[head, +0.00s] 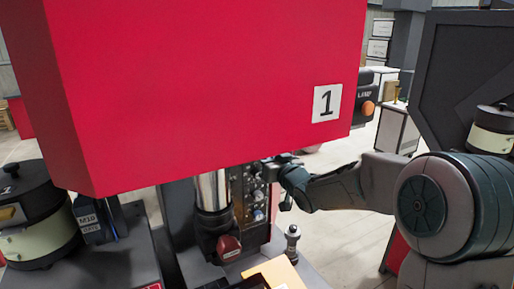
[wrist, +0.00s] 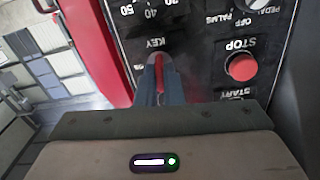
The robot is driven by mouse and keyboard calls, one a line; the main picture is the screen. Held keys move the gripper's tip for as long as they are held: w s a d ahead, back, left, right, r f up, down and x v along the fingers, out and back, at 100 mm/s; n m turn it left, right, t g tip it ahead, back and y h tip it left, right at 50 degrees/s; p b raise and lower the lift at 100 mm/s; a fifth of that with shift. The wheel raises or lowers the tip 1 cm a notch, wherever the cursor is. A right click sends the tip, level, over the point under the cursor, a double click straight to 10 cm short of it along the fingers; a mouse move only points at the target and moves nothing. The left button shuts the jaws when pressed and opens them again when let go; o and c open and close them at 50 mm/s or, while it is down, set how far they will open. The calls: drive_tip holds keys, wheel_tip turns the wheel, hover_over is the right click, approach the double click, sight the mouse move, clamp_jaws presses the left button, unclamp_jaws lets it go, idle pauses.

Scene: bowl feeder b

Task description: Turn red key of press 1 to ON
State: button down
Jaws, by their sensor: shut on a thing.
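Press 1 (head: 210,90) is a large red machine head marked "1" in the head view. Its dark control panel (head: 257,200) stands below the head, partly hidden by it. In the wrist view the panel (wrist: 200,62) appears upside down. The red key (wrist: 161,75) sits under the "KEY" label, between the fingertips of my gripper (wrist: 160,80). My gripper is shut on the key. The fingers hide the key's lower part and its position marks, so I cannot tell whether it points to ON. In the head view my arm reaches the panel from the right.
A red STOP button (wrist: 241,67) is close beside the fingers, with a START label below it in the wrist view. A selector knob (wrist: 262,4) is above it. Grey floor (head: 345,235) lies right of the press.

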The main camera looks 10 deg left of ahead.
drive_tip(key=m+p, duration=0.2)
drive_tip(key=m, duration=0.1)
drive_tip(key=shift+m, duration=0.4)
drive_tip(key=m, duration=0.5)
idle(0.5)
drive_tip(key=m, duration=0.5)
